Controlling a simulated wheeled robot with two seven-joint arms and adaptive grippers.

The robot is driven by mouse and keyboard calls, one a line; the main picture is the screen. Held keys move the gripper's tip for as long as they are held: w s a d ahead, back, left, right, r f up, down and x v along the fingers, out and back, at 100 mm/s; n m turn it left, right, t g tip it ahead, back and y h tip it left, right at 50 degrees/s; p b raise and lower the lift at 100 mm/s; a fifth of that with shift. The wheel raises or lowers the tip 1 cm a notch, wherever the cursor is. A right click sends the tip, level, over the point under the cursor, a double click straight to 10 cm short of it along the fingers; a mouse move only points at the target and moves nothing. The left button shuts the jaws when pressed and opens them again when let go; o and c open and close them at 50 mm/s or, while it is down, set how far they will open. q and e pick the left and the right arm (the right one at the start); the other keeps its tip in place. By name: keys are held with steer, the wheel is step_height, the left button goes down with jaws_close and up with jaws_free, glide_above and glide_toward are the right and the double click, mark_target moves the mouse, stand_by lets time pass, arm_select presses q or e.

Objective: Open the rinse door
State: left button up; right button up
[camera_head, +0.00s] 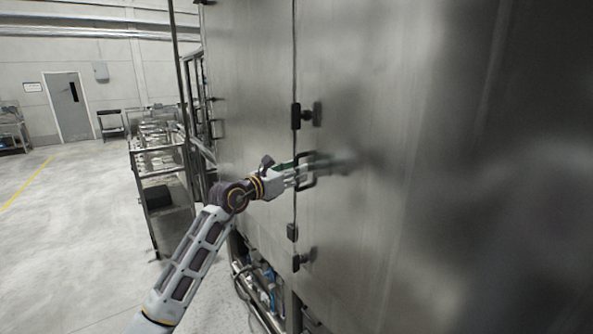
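A large brushed-steel door panel (400,130) fills the right side of the view. No label shows that names it as the rinse door. Its left edge meets another steel panel (255,80) at a vertical seam, and the two look closed together. A dark bar handle (309,184) stands on the door just right of the seam. My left gripper (299,172) is at the handle, its fingers pointing right and overlapping it. I cannot tell whether the fingers touch or enclose the handle, or how far apart they are. My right gripper is not in view.
Black latch-like fittings sit on the seam above (305,115) and below (302,260) the handle. Pipes and a metal frame (262,290) show under the machine. A metal rack (160,165) stands at left; open concrete floor (85,235) lies beyond.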

arm_select(q)
steer(key=shift+w+d, duration=0.4)
steer(key=shift+c, duration=0.3)
jaws_close()
